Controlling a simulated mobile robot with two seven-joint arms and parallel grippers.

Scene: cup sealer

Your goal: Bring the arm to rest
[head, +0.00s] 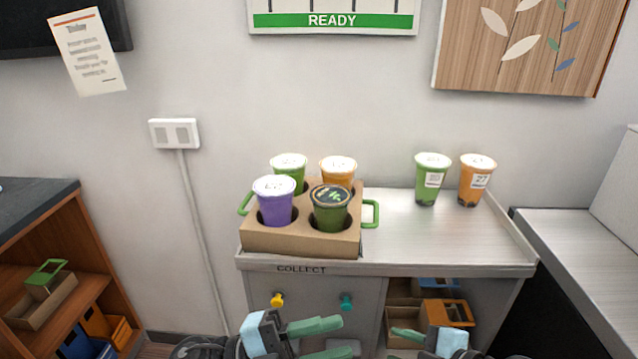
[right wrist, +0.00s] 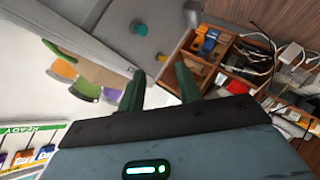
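My left gripper (head: 343,338) is at the bottom of the head view, in front of the collect counter and below its top. Its two green fingers are apart with nothing between them. My right gripper (head: 408,338) is to its right, low in front of the counter's open shelf; one green finger shows there. In the right wrist view, my right gripper (right wrist: 159,70) has both fingers apart and empty. Both grippers are clear of the cardboard carrier (head: 290,243), which stands on the counter (head: 400,240) holding purple (head: 275,205), dark-lidded green (head: 330,215), green and orange cups.
A green cup (head: 428,185) and an orange cup (head: 472,188) stand at the counter's back right. Yellow (head: 277,300) and teal (head: 346,301) knobs stick out of the counter front. A wooden shelf (head: 60,260) stands left. Shelf bins and cables (right wrist: 258,70) show in the right wrist view.

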